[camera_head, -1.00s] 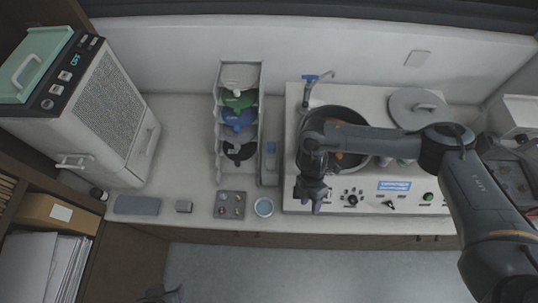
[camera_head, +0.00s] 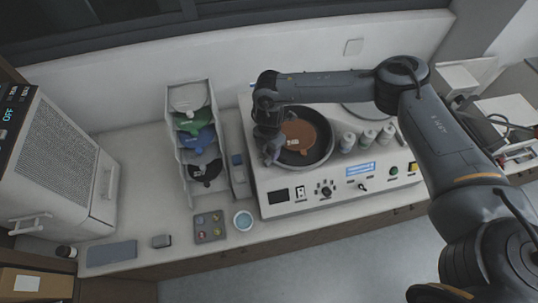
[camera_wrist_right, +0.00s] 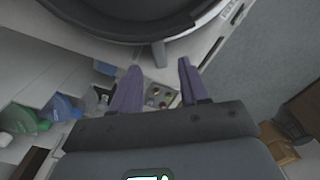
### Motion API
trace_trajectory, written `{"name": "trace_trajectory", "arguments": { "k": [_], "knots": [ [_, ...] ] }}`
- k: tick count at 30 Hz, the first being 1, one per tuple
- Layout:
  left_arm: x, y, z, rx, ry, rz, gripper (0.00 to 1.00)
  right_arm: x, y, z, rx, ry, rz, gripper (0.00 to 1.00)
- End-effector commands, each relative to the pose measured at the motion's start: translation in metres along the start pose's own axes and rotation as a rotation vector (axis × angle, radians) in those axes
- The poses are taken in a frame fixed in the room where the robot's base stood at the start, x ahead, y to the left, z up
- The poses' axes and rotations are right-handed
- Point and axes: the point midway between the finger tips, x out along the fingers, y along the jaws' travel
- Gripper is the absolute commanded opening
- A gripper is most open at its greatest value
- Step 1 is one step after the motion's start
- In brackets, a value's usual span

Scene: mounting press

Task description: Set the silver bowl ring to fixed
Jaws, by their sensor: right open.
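A round dark bowl (camera_head: 322,157) with a thin rim is set in the white machine, and a brown disc (camera_head: 299,131) lies inside it. In the right wrist view the bowl (camera_wrist_right: 100,24) fills the top, and a small grey tab (camera_wrist_right: 159,53) sticks out below its rim. I cannot clearly make out the silver ring apart from the rim. My right gripper (camera_head: 270,154) is at the bowl's left edge in the head view. In the right wrist view its two purple fingers (camera_wrist_right: 156,80) are apart and empty, with the tab beyond and between them. My left gripper is not in view.
The machine's front panel (camera_head: 345,188) has a display, knobs and buttons. Several grey cylinders (camera_head: 367,138) stand right of the bowl.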

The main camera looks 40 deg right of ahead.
Motion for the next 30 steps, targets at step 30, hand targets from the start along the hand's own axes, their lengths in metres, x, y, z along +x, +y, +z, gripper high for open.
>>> {"name": "trace_trajectory", "arguments": {
  "k": [30],
  "knots": [
    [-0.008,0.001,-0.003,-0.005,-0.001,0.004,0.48,0.046,0.000,0.000,-0.001,0.000,0.000,0.05]
  ]
}}
